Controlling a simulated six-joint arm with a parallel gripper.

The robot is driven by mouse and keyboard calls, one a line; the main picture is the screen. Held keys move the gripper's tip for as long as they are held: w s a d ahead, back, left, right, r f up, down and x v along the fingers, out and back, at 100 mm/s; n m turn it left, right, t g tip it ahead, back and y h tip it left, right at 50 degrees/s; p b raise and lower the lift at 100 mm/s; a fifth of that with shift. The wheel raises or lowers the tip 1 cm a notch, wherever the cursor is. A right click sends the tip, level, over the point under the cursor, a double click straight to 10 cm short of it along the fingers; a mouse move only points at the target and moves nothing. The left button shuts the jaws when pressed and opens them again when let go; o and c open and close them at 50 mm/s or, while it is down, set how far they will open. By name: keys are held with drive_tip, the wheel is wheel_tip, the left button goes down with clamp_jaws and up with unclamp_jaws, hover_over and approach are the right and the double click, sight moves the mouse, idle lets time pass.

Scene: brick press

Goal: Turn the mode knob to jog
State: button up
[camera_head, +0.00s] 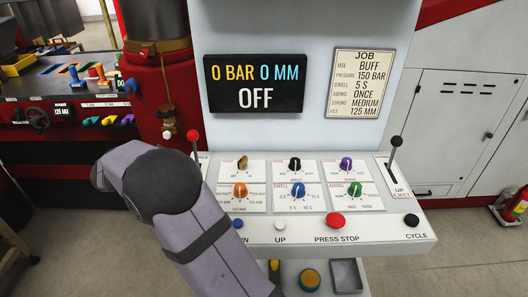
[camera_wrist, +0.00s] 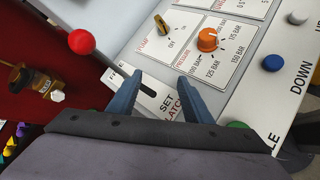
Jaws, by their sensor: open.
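A gold knob (camera_head: 242,162) sits at the top left of the panel's knob grid. The display (camera_head: 254,84) reads 0 BAR, 0 MM, OFF. My gripper (camera_wrist: 160,73) is open and empty in the wrist view. Its blue fingers are apart over a plate marked SET LATCH, to the lower left of the orange knob (camera_wrist: 207,40), touching no knob. In the head view my arm hides the gripper.
Black (camera_head: 295,164), purple (camera_head: 345,163), blue (camera_head: 298,190) and green (camera_head: 355,189) knobs fill the grid. A red-topped lever (camera_head: 193,136) stands at left, a black-topped lever (camera_head: 396,142) at right. The red press-stop button (camera_head: 335,220) is at the front. A job card (camera_head: 366,84) hangs above.

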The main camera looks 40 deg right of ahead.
sight(295, 160)
drive_tip(key=s+d+g, duration=0.1)
drive_tip(key=d, duration=0.3)
drive_tip(key=s+d+g+h, duration=0.1)
drive_tip(key=d, duration=0.3)
drive_tip(key=s+d+p, duration=0.1)
drive_tip(key=s+d, duration=0.1)
drive_tip(key=d, duration=0.2)
drive_tip(key=shift+r+g+h, duration=0.15)
drive_tip(key=shift+g+h, duration=0.15)
drive_tip(key=shift+g, duration=0.1)
drive_tip(key=s+d+g, duration=0.1)
drive_tip(key=s+d, duration=0.1)
drive_tip(key=d, duration=0.2)
drive_tip(key=s+d+n+g+p, duration=0.1)
drive_tip(key=s+d, duration=0.2)
drive_tip(key=s+d+f+g+h, duration=0.1)
drive_tip(key=s+d, duration=0.1)
drive_tip(key=d, duration=0.2)
drive_tip(key=shift+s+d, duration=0.15)
drive_tip(key=shift+d, duration=0.15)
drive_tip(key=shift+p+x, duration=1.4)
drive_tip(key=shift+x, duration=2.15)
drive_tip(key=shift+c, duration=0.6)
drive_tip(key=c, duration=0.9)
